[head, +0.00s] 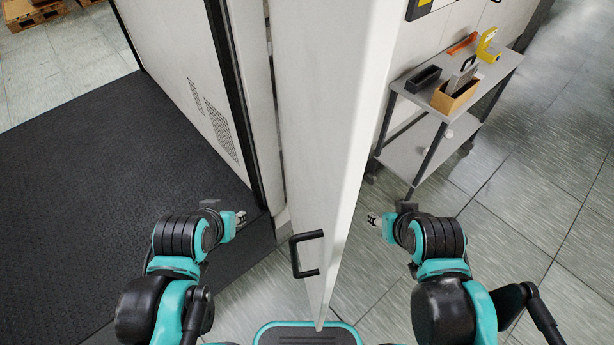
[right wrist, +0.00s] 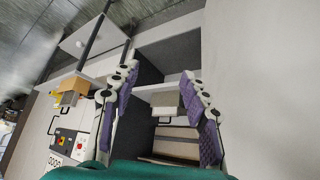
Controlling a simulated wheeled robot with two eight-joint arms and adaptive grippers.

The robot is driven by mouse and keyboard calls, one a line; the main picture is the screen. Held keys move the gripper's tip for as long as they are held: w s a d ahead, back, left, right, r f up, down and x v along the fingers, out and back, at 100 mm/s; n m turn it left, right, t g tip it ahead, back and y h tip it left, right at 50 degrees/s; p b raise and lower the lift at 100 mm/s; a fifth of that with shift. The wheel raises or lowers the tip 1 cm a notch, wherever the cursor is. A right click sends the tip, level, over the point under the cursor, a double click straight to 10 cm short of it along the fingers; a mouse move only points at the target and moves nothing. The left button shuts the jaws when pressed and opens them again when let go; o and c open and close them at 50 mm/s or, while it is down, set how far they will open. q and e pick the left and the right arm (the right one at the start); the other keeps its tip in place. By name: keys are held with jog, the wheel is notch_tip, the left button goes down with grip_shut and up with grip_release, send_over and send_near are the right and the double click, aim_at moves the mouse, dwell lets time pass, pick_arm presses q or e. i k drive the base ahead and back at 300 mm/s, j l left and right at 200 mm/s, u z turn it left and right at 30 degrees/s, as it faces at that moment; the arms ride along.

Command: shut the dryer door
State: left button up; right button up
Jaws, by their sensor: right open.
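The dryer door (head: 325,130) is a tall white panel standing open, edge towards me, in the middle of the head view. Its black bar handle (head: 307,253) is on its left face, near the bottom. My left gripper (head: 240,218) is left of the door, apart from the handle; its finger gap is too small to judge. My right gripper (head: 373,219) is right of the door, open and not touching it. In the right wrist view its purple-padded fingers (right wrist: 160,72) are spread with nothing held, and a pale surface (right wrist: 265,80), apparently the door, fills the right side.
A grey cart (head: 458,100) right of the door carries a black tray, a cardboard box (head: 455,96) and a yellow item (head: 488,46).

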aim_at(332, 59)
jog(key=k+j+z, duration=0.1)
jog(key=j+z, duration=0.2)
jog(key=j, duration=0.15)
jog(key=k+j, duration=0.1)
jog(key=k, duration=0.25)
jog(key=k+j+u, duration=0.1)
jog(key=k, duration=0.3)
jog(key=k+u, duration=0.15)
jog(key=u, duration=0.15)
